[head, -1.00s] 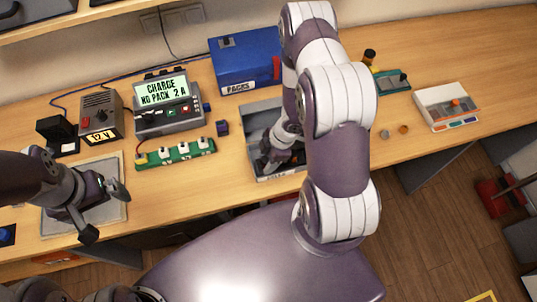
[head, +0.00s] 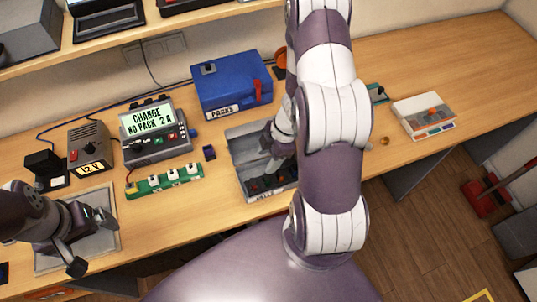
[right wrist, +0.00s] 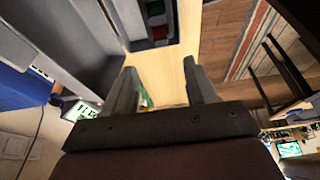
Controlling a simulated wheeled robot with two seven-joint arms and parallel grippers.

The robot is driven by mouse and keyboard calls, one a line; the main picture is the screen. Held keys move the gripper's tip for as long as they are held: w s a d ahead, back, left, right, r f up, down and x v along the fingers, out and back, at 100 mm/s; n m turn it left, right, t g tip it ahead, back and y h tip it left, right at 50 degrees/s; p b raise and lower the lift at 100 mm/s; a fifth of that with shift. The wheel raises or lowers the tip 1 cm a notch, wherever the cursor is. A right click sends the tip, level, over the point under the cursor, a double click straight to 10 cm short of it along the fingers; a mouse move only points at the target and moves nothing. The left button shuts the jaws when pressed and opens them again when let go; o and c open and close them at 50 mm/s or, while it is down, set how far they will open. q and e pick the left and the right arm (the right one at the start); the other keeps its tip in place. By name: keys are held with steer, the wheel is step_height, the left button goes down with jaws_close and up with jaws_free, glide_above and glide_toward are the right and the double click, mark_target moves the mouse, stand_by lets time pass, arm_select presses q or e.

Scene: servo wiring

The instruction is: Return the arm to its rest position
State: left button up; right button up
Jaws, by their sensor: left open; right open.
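My right arm reaches across the middle of the head view. Its gripper (head: 272,150) is above the open grey tray (head: 245,135), partly hidden by the arm's own links. In the right wrist view the right gripper (right wrist: 160,88) has its two fingers wide apart with nothing between them. My left gripper (head: 91,242) is open and empty over the pale grey mat (head: 108,200) at the left.
The blue packs box (head: 232,88) stands behind the grey tray. The charger (head: 155,132), the 12 V supply (head: 90,148) and a green board (head: 165,182) are to the left. A white case (head: 424,115) lies right. The bench's far right is clear.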

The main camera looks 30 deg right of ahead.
steer(key=s+d+r+m+g+h+b, duration=0.1)
steer(key=s+d+m+h+b, duration=0.35)
steer(key=m, duration=0.75)
steer(key=w+a+r+m+t+b, duration=0.1)
steer(key=a+r+m+b, duration=0.1)
steer(key=a+b, duration=0.7)
steer(key=a+m, duration=0.1)
steer(key=a, duration=0.2)
steer(key=shift+w+r+y, duration=0.2)
steer(key=shift+r+y, duration=0.15)
steer(key=shift+a, duration=0.1)
